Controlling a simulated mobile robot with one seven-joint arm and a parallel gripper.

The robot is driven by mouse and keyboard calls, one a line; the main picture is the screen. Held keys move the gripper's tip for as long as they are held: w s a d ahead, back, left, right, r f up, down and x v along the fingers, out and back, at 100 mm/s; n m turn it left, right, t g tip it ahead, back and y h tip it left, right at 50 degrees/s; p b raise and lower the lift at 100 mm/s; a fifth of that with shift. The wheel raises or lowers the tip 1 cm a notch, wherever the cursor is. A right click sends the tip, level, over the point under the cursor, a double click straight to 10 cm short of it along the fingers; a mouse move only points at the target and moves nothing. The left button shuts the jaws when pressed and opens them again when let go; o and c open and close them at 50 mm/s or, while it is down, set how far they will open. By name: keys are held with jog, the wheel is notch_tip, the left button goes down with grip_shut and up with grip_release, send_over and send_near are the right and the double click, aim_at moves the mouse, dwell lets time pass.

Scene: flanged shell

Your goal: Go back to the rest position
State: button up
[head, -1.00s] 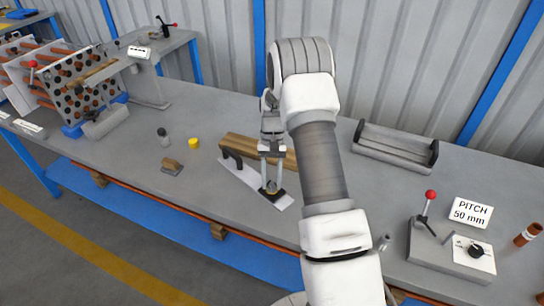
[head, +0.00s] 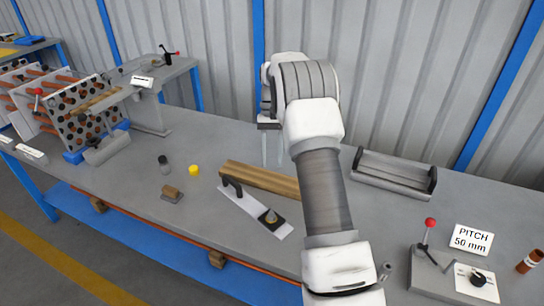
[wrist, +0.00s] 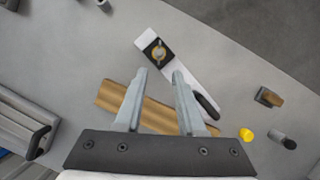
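My gripper (head: 273,150) is raised above the back part of the workbench, partly behind my arm in the head view. In the wrist view my gripper (wrist: 160,78) is open, its two fingers apart with nothing between them.
A yellow cylinder (head: 194,170), a grey cylinder (head: 164,164) and a small wooden-topped block (head: 172,194) stand to the left. A grey tray (head: 393,174) is at right, near a lever box (head: 440,275) and a "PITCH 50 mm" sign (head: 472,239). A perforated rack (head: 85,115) stands far left.

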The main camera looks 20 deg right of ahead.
dwell(0.4)
jog(key=s+a+r+n+t+h, duration=0.1)
jog(key=s+a+r+t, duration=0.1)
jog(key=s+a+r, duration=0.5)
jog(key=s+r+n+t, duration=0.15)
jog(key=s+r, duration=0.35)
jog(key=r, duration=0.6)
jog(key=s+a+n+t, duration=0.1)
jog(key=s+a+t, duration=0.1)
jog(key=s, duration=0.7)
jog(key=s+a+n+t, duration=0.1)
jog(key=s+a+t, duration=0.2)
jog(key=s, duration=0.6)
jog(key=shift+f+t+h+p, duration=0.35)
jog(key=shift+t+h, duration=0.05)
jog(key=shift+t, duration=0.15)
